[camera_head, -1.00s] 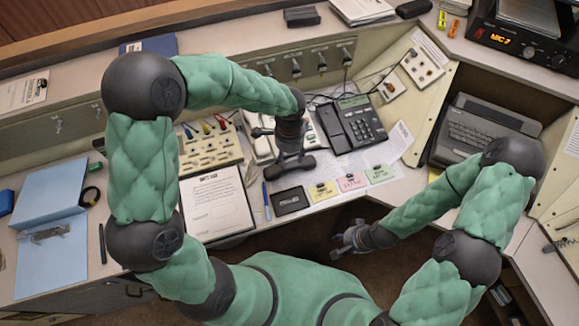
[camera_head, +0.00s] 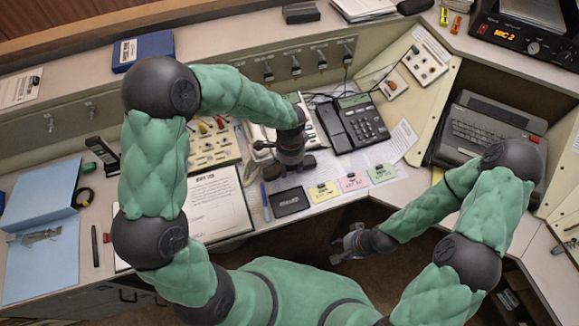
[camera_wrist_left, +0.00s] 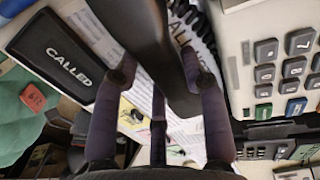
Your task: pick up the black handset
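The black handset (camera_head: 305,164) is below my left gripper, in front of the pale keypad phone and behind the black CALLED pad (camera_head: 289,201). My left gripper (camera_head: 290,160) points down over its middle, and the wrist hides part of it. In the left wrist view the handset (camera_wrist_left: 150,35) runs between my left fingers (camera_wrist_left: 157,68), which lean in against both its sides. I cannot tell if it is clear of the surface below. A black coiled cord (camera_wrist_left: 195,20) shows beside it. My right gripper (camera_head: 350,242) hangs empty in front of the desk, fingers apart.
The pale phone (camera_wrist_left: 238,50) is close on the right in the left wrist view. A black desk phone (camera_head: 362,122) with its own handset stands to the right. Coloured cards (camera_head: 352,182) lie in front; a switch panel (camera_head: 213,145) is on the left.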

